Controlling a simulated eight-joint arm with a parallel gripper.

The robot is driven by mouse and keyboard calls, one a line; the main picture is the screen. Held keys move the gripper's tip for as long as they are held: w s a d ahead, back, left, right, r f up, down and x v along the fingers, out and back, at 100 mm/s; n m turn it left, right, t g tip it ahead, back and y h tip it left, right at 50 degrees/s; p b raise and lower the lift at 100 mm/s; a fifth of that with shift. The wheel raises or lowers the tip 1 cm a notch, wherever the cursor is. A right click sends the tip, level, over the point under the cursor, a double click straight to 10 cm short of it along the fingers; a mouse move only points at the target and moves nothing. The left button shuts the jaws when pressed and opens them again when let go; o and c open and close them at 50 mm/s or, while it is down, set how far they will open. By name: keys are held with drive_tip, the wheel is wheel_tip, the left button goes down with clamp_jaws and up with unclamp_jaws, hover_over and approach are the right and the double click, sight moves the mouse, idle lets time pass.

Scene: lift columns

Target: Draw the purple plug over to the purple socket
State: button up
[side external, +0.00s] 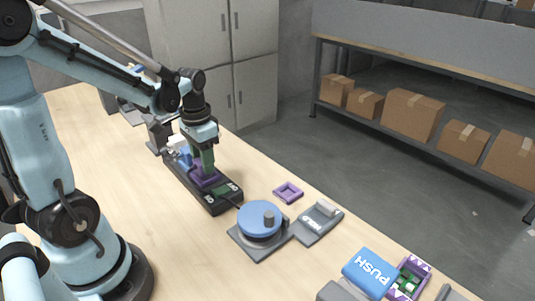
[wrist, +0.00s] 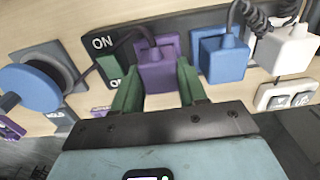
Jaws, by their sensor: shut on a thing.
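The purple plug (wrist: 157,74) is between the two green fingers of my gripper (wrist: 155,92), which are shut on it. Its dark cord rises from the top. The purple socket (wrist: 171,40) shows just behind the plug, on the black power strip (wrist: 120,45) with the ON label. In the side view, my gripper (side external: 204,168) points down over the strip (side external: 222,203), with purple around its fingertips. The plug sits at or close over the socket; I cannot tell whether it is seated, as the fingers hide the contact.
A blue plug (wrist: 224,58) and a white plug (wrist: 286,48) stand beside the purple one. Bare wood lies in front.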

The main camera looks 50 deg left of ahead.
drive_tip(key=o, duration=1.3)
drive_tip(key=shift+c, duration=0.2)
drive_tip(key=shift+r, duration=0.1)
drive_tip(key=shift+r, duration=3.4)
drive_tip(key=shift+d, duration=0.1)
drive_tip(key=d+t, duration=0.7)
drive_tip(key=d, duration=0.5)
drive_tip(key=shift+d+r, duration=0.15)
drive_tip(key=shift+d, duration=0.05)
